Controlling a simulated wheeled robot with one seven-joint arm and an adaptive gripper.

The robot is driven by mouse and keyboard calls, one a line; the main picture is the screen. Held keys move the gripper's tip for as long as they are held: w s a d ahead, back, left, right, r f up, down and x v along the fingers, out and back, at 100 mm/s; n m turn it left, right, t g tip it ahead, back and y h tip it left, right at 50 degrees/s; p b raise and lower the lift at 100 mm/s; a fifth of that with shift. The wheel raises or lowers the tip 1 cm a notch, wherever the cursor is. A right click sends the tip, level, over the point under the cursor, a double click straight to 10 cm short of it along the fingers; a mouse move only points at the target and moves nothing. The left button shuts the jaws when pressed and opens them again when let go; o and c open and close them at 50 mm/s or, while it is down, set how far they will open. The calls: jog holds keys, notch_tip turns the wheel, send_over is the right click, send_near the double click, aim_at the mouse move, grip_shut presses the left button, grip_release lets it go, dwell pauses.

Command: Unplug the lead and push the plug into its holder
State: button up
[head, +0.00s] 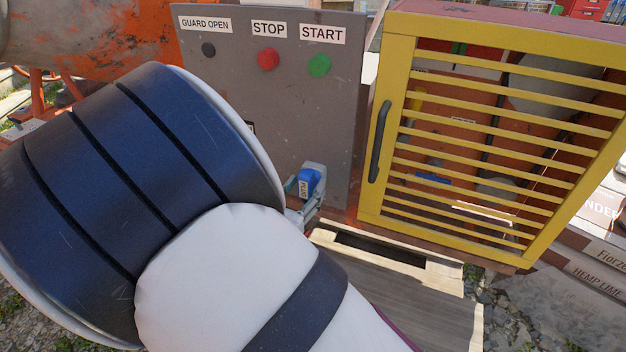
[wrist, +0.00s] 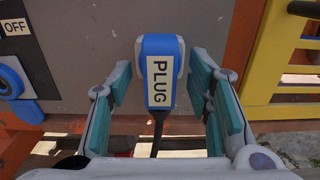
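The blue plug (wrist: 160,48) with a white PLUG label is upright against the grey panel in the wrist view. Its dark lead (wrist: 157,128) hangs down from it. My gripper (wrist: 159,72) is open, with a teal-padded finger on each side of the plug and a visible gap on both sides. In the head view the plug (head: 308,182) shows low on the panel, with my gripper (head: 304,192) around it and partly hidden by my arm. A blue round fitting (wrist: 12,82) is cut off at the left edge; I cannot tell whether it is the holder.
The grey panel (head: 277,110) carries STOP and START buttons and a GUARD OPEN label. An OFF label (wrist: 15,27) is left of the plug. A yellow barred guard (head: 400,100) with a dark handle (head: 379,142) stands close on the right. Wooden boards (head: 400,290) lie below.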

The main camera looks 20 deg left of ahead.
jog(key=shift+s, duration=0.1)
jog(key=s, duration=1.1)
jog(key=shift+s, duration=0.4)
